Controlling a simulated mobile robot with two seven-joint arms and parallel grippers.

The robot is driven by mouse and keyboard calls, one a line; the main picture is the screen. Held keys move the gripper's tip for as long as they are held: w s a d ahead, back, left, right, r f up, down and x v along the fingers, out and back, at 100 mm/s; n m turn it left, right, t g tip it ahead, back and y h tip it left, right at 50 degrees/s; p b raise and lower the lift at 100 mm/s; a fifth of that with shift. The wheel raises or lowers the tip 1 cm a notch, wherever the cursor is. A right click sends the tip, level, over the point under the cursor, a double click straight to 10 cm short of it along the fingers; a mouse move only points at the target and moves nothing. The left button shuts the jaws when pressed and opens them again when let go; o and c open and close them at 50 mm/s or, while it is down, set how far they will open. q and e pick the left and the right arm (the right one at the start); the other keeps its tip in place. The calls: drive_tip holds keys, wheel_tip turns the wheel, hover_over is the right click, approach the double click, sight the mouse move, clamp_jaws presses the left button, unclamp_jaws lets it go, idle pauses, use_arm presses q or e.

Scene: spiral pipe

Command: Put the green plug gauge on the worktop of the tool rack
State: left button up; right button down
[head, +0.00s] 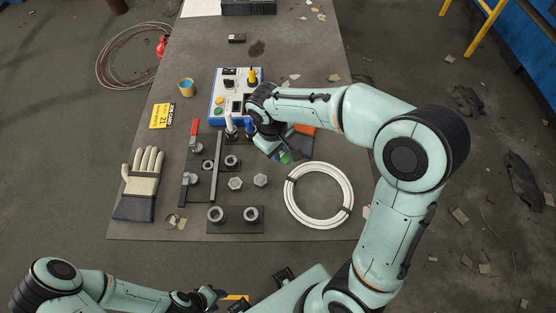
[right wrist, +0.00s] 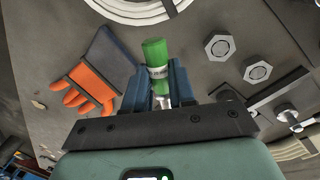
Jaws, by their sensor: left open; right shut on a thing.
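The green plug gauge (right wrist: 156,58) is between the fingers of my right gripper (right wrist: 160,86), with its green end sticking out and a pale band below. In the head view a bit of its green (head: 286,158) shows at the tip of my right gripper (head: 283,153), above the grey worktop (head: 330,155). I cannot tell its height above the surface. My left gripper (head: 210,297) is open and apart from the worktop's front edge. A dark rack-like fixture (head: 216,168) with bars and posts is left of the right gripper.
A white coil (head: 290,195) lies right of the gripper. Hex nuts (head: 235,183), a two-socket block (head: 213,228) and a pale glove (head: 143,170) lie to the left. A control box (head: 217,103) is behind.

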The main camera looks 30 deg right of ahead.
sight(280, 167)
drive_tip(key=shift+f, duration=2.7)
drive_tip(key=shift+f+b, duration=0.2)
drive_tip(key=shift+b, duration=0.15)
drive_tip(key=c, duration=0.9)
unclamp_jaws()
drive_tip(key=shift+c, duration=0.2)
